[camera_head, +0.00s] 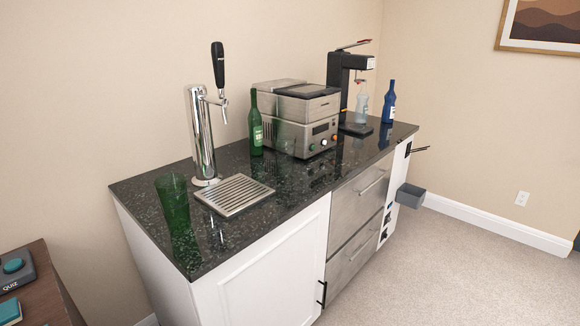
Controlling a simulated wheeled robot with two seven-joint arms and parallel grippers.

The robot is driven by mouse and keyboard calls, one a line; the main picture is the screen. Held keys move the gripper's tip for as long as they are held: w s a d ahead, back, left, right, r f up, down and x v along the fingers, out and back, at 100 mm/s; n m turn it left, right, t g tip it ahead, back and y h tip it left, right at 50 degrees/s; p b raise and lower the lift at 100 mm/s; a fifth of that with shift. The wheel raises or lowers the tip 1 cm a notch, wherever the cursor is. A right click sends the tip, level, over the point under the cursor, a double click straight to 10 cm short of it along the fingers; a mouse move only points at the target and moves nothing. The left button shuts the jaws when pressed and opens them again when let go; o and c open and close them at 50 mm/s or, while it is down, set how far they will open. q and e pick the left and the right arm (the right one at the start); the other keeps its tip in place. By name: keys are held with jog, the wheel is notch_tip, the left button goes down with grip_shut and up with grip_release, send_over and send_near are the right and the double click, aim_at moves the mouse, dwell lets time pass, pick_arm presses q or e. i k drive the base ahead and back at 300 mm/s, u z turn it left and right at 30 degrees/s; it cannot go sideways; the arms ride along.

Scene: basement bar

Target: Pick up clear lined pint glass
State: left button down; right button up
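A tall green see-through pint-shaped glass (173,203) stands upright near the left end of the dark speckled countertop (262,177). It is left of the drip tray (233,195). A faint clear shape shows in front of the steel appliance (300,118), but I cannot tell whether it is a clear lined pint glass. No other clear pint glass is plain to see. Neither of my grippers is in view.
A chrome beer tap (203,135) stands behind the drip tray. A green bottle (256,130), a black machine (340,80), a clear bottle (362,107) and a blue bottle (389,105) stand farther right. A grey bin (410,195) hangs at the cabinet's right end. Carpet in front is clear.

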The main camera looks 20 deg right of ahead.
aim_at(285, 144)
jog(key=k, duration=1)
jog(key=z, duration=0.85)
jog(key=i, duration=2.1)
jog(key=u, duration=1.05)
